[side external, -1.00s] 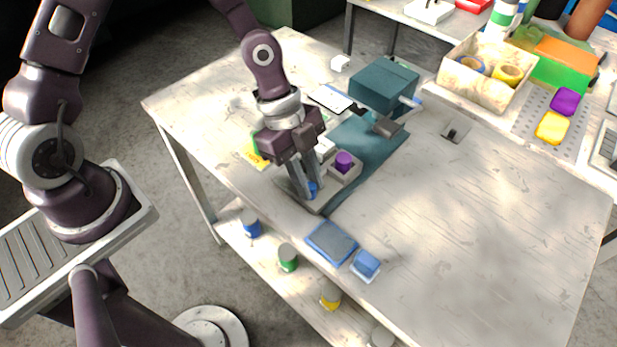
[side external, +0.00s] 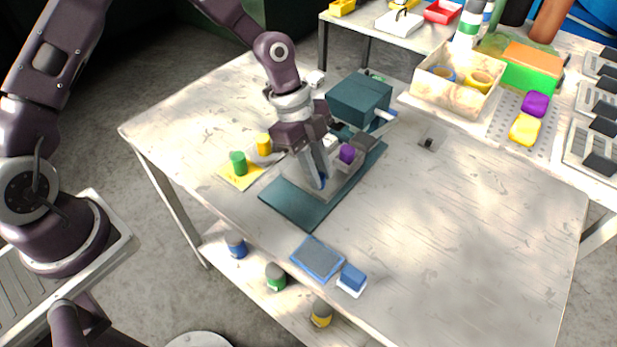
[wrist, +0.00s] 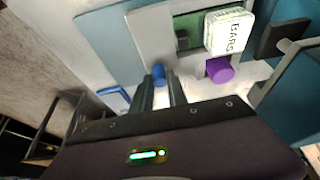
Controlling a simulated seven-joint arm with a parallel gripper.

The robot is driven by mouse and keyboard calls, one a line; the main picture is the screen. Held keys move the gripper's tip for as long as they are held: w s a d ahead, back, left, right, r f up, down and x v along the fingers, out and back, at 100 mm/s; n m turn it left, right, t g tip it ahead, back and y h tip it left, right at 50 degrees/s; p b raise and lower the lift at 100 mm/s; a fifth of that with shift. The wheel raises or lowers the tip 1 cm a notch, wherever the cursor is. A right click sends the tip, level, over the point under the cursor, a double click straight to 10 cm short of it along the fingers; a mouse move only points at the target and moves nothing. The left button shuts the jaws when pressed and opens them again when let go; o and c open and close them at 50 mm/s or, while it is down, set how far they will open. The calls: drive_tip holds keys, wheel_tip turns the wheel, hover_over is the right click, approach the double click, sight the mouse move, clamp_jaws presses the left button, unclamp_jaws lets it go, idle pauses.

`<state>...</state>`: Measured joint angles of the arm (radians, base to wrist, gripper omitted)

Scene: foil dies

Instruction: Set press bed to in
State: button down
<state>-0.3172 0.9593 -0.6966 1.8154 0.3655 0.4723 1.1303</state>
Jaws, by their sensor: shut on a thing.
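The press (side external: 360,98) is a teal block on a long teal base (side external: 300,207). Its pale sliding bed (side external: 343,178) lies along the base, with its inner end close to the block. My gripper (side external: 322,184) points down at the bed's outer end, shut on a blue knob, which shows between the fingers in the wrist view (wrist: 159,74). A purple knob (side external: 347,153) stands on the bed; it also shows in the wrist view (wrist: 220,69). Beside it is a white block marked BARS (wrist: 229,31). The gripper hides part of the bed.
Green (side external: 238,162) and yellow (side external: 264,144) cylinders stand left of the press by a yellow card. A blue-edged pad (side external: 317,258) and a blue block (side external: 352,278) lie near the front edge. A bin (side external: 455,97) stands at the back right. The table's right side is clear.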

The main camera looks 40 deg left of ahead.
drive_tip(key=c, duration=1.3)
unclamp_jaws()
drive_tip(key=v, duration=0.7)
drive_tip(key=shift+c, duration=1.1)
drive_tip(key=shift+s+d+n+t, duration=0.1)
drive_tip(key=shift+s+n+t, duration=0.2)
drive_tip(key=shift+n, duration=0.4)
drive_tip(key=shift+c, duration=0.3)
drive_tip(key=f+n, duration=0.2)
drive_tip(key=d+f+n+t, duration=0.1)
drive_tip(key=f+n, duration=0.1)
drive_tip(key=d+f+n+t, duration=0.1)
drive_tip(key=f, duration=0.1)
drive_tip(key=shift+w+d+f+n+y, duration=0.1)
drive_tip(key=shift+d+f+n+y, duration=0.2)
drive_tip(key=shift+n, duration=0.1)
